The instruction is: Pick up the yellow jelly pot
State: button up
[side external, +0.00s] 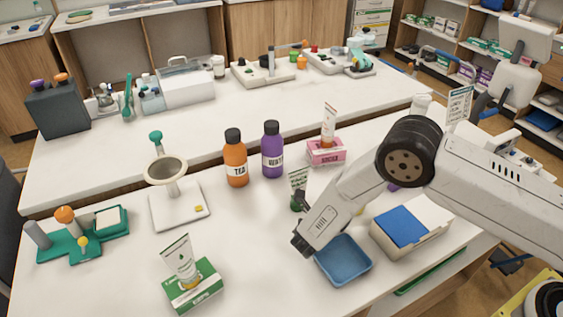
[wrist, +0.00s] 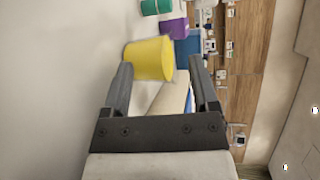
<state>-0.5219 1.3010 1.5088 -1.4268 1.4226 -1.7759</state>
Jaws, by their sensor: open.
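The yellow jelly pot (wrist: 149,60) shows in the wrist view, ahead of the open jaws and nearer the left finger. It looks like a plain tapered cup, and I cannot tell whether a finger touches it. My gripper (wrist: 160,68) is open with nothing clamped in it. In the side view my gripper (side external: 302,238) is low over the counter, beside the blue tray (side external: 343,278). There my own arm mostly or fully hides the yellow pot.
A purple pot (wrist: 173,28) and a green pot (wrist: 156,6) stand beyond the yellow one. A white box with a blue top (side external: 402,226) sits right of the tray. Orange (side external: 236,160) and purple (side external: 271,152) bottles stand behind.

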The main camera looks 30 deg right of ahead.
dwell(0.5)
grip_shut()
jog(key=shift+f, duration=0.1)
jog(key=shift+d, duration=0.1)
